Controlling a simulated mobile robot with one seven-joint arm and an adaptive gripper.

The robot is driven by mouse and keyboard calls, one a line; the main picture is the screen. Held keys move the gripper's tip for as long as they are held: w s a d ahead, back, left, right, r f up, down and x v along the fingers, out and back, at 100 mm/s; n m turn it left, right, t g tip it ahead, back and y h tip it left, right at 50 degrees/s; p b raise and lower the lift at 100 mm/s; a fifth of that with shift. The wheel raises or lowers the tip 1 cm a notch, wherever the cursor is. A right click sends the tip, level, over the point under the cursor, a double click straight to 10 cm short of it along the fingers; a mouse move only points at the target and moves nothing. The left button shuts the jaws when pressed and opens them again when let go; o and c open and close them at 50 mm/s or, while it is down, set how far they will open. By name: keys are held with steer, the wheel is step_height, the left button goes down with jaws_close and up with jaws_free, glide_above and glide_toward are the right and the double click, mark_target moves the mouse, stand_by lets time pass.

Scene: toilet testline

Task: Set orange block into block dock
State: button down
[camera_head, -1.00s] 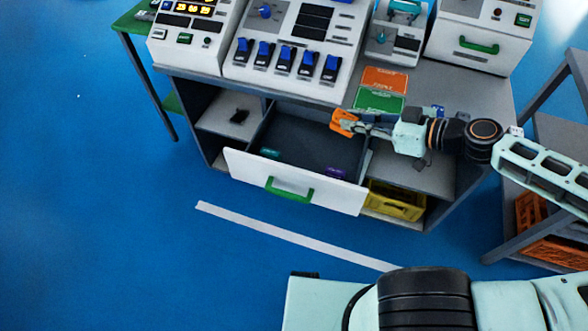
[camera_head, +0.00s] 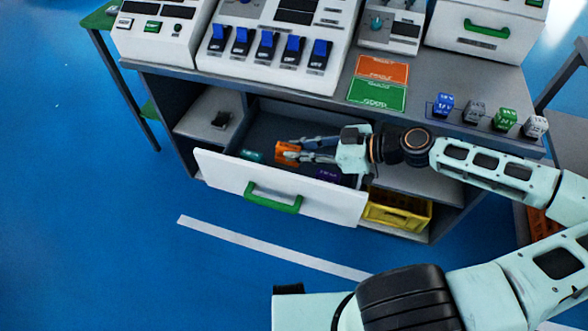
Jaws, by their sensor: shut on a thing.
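My gripper (camera_head: 289,151) is shut on the orange block (camera_head: 285,155). It holds the block over or inside the open drawer (camera_head: 272,125), and I cannot tell how high it is above the drawer floor. A teal block (camera_head: 251,155) lies in the drawer to the left of the orange block. A purple block (camera_head: 327,175) lies in the drawer to the right. On the worktop at the right stand a blue block (camera_head: 443,104), a grey block (camera_head: 474,110), a green block (camera_head: 506,119) and a white block (camera_head: 536,127). Thin outlines mark the worktop there. I cannot tell for sure which thing is the block dock.
The drawer's white front (camera_head: 225,173) with a green handle (camera_head: 273,197) is pulled out. An orange and green card (camera_head: 379,82) lies on the worktop. A yellow crate (camera_head: 398,209) sits on the lower shelf. Switch panels (camera_head: 268,45) stand along the back.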

mark_target(298, 165)
steer(key=shift+f+b, duration=0.6)
steer(key=shift+f, duration=2.4)
steer(key=shift+f, duration=0.2)
steer(key=c, duration=1.8)
jaws_free()
steer(key=shift+r, duration=0.1)
steer(key=shift+r, duration=0.15)
steer(key=p+v, duration=0.1)
steer(key=v, duration=1.1)
steer(key=shift+p, duration=0.35)
